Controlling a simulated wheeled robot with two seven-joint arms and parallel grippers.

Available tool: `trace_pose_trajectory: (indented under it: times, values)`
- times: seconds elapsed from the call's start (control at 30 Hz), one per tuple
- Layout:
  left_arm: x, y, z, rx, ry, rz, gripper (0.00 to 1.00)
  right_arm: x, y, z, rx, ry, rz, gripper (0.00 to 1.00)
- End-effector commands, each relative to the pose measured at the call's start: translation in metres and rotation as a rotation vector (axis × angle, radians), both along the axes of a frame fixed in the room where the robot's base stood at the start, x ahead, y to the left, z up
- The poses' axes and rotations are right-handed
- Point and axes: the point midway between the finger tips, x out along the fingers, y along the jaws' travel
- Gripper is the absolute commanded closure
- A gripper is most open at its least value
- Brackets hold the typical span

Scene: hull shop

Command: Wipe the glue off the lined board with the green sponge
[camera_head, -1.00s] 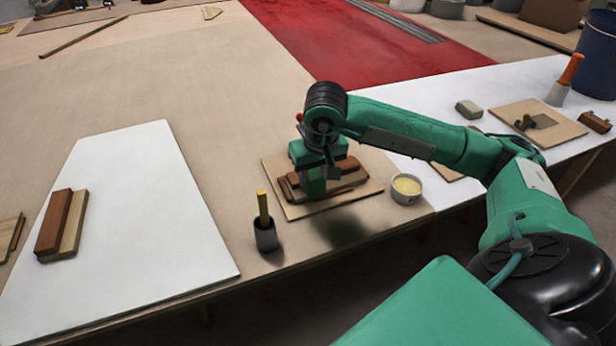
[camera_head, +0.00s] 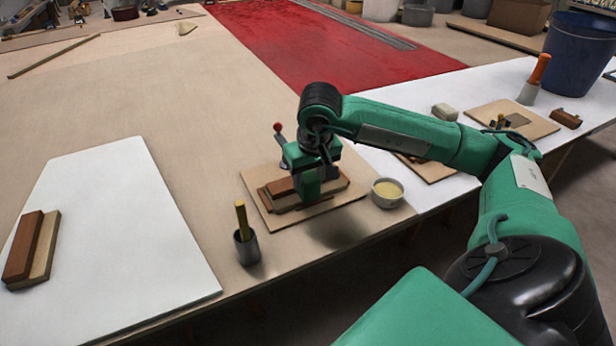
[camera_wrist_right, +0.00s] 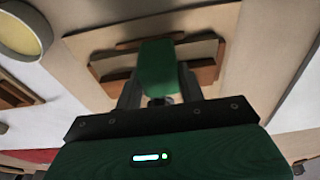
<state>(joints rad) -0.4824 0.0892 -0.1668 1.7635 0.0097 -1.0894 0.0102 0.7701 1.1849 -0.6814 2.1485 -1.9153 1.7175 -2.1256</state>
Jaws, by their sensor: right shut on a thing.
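My right gripper (camera_wrist_right: 158,88) is shut on the green sponge (camera_wrist_right: 158,62) in the right wrist view, with a dark finger on each side of it. In the head view the right gripper (camera_head: 308,172) hangs over a tan board (camera_head: 268,217) near the table's front edge. Brown and pale wooden strips (camera_head: 335,186) lie on this board, around and partly behind the sponge. The wrist view also shows the board (camera_wrist_right: 85,44) and strips (camera_wrist_right: 207,75). Whether the sponge touches them is unclear. I cannot make out any glue. My left gripper is not in view.
A white bowl (camera_head: 387,192) with pale yellow content stands right of the board. A grey cup (camera_head: 247,248) with a yellow stick stands at its front left. A white panel (camera_head: 120,220) carries two wooden blocks (camera_head: 32,248).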

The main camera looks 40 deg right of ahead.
Motion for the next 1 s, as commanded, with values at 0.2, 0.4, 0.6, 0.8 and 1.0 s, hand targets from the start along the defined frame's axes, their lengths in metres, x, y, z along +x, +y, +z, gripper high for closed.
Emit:
trace_pose_trajectory:
  times: [0.2,0.4,0.6,0.8,1.0]
  values:
    - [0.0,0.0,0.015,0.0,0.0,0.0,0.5,0.0,0.0,0.025,0.0,-0.002,0.0,0.97]
    - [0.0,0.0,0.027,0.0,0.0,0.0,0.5,0.0,0.0,0.045,-0.001,-0.003,0.0,0.97]
    - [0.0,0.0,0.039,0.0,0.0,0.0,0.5,0.0,0.0,0.064,0.0,-0.002,0.0,0.97]
    - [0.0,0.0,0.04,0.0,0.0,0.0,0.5,0.0,0.0,0.067,0.0,0.0,0.0,0.97]
    - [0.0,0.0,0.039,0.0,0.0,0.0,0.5,0.0,0.0,0.067,0.0,-0.001,0.0,0.97]
